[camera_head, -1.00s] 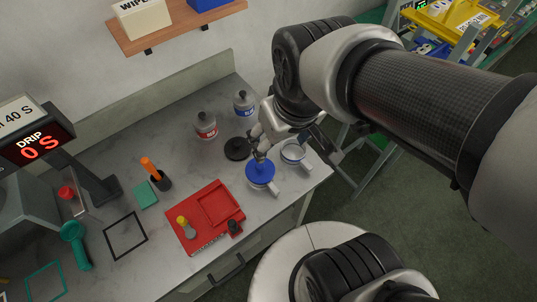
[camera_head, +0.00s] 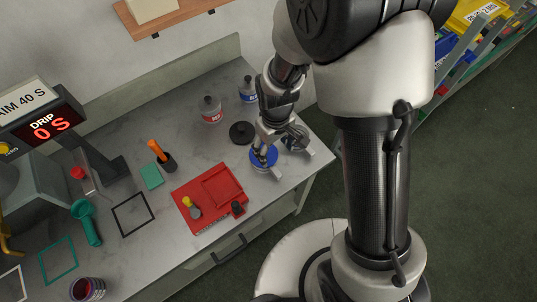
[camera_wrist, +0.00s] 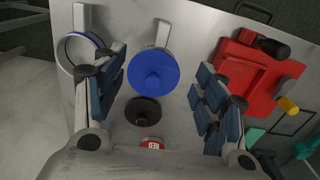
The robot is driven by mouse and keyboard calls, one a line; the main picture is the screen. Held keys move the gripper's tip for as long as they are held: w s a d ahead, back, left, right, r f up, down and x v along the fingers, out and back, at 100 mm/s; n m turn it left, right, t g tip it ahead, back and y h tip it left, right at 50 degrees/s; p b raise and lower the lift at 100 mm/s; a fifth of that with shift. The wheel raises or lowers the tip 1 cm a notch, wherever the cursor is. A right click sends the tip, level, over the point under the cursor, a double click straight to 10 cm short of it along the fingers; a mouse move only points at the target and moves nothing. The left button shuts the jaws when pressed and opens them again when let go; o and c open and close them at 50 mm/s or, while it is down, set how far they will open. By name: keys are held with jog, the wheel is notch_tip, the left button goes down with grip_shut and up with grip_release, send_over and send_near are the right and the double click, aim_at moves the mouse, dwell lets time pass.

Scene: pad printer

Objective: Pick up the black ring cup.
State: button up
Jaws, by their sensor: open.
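No cup in view is plainly a black ring cup. Two handled cups stand at the counter's right end. One has a blue knobbed top (camera_head: 262,163), and shows between my fingers in the wrist view (camera_wrist: 152,72). The other is a pale, open-looking cup with a dark bluish rim (camera_wrist: 68,53), left of my fingers in the wrist view and partly hidden by my gripper in the head view. A flat black knobbed disc (camera_head: 241,133) lies behind the blue-topped cup, also in the wrist view (camera_wrist: 142,111). My gripper (camera_wrist: 160,64) is open and empty above the blue-topped cup.
A red tray (camera_head: 215,218) holds small items left of the cups. Two bottles (camera_head: 211,110) (camera_head: 248,90) stand behind the disc. A dark-filled jar (camera_head: 86,289) stands at the lower left. The counter's edge lies close beside the cups.

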aim_at(274, 168)
notch_tip(274, 168, down, 14)
jog(key=b, duration=0.3)
jog(key=shift+r, duration=0.1)
jog(key=shift+c, duration=0.4)
grip_shut()
dwell(0.5)
